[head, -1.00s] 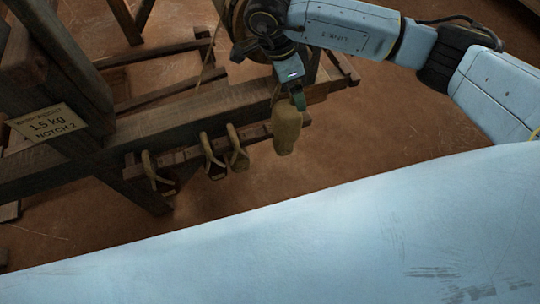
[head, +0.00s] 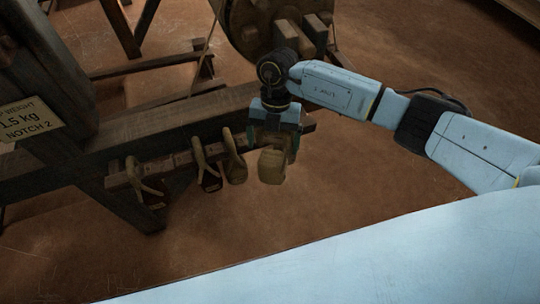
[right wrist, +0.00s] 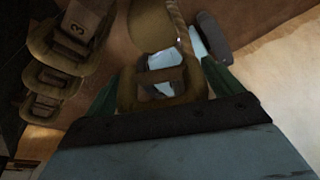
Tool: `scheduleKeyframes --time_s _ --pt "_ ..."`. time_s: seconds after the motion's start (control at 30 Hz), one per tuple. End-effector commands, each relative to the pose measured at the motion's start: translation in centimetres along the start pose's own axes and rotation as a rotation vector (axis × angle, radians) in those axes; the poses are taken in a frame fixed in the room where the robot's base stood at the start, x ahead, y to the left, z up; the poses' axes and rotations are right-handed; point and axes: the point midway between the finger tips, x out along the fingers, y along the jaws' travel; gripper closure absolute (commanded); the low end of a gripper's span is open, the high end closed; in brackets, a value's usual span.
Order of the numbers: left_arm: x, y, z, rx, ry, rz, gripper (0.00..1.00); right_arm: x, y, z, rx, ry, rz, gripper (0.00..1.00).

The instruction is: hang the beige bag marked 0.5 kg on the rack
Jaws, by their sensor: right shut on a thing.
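The beige bag (head: 271,167) hangs upright below my right gripper (head: 273,143), near the right end of the rack. No 0.5 kg mark is readable on it. In the right wrist view, the bag's tan loop (right wrist: 127,92) sits between the green fingers of my right gripper (right wrist: 160,84), which is shut on it. The bag's body (right wrist: 150,25) is partly cut off at the top there. The rack (head: 180,160) is a wooden rail along the loom beam. I cannot tell whether the loop touches a peg. My left gripper is not in view.
Several other looped weights hang on the rack to the left, among them one close beside the held bag (head: 235,168). A sign (head: 22,122) reads 1.5 kg, notch 2. A round wooden drum (head: 275,20) stands behind my gripper. The floor right of the rack is clear.

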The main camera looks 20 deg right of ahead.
Motion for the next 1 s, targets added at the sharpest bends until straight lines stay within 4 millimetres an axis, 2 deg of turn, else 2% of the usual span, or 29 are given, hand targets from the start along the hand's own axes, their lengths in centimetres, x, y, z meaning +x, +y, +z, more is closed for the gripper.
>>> scheduleKeyframes --time_s 0.3,0.5,0.7,1.0 --pt "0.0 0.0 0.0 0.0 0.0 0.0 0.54 3.1 0.4 -0.3 0.58 0.002 0.169 0.67" --pt "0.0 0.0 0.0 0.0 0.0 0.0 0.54 4.2 0.5 -0.3 0.851 0.0 0.247 0.67" --pt "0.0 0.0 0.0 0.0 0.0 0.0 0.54 4.6 0.6 -0.3 0.982 -0.002 0.284 0.67" --pt "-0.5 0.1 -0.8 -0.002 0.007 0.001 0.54 4.8 0.6 0.0 1.004 -0.002 0.291 0.67"
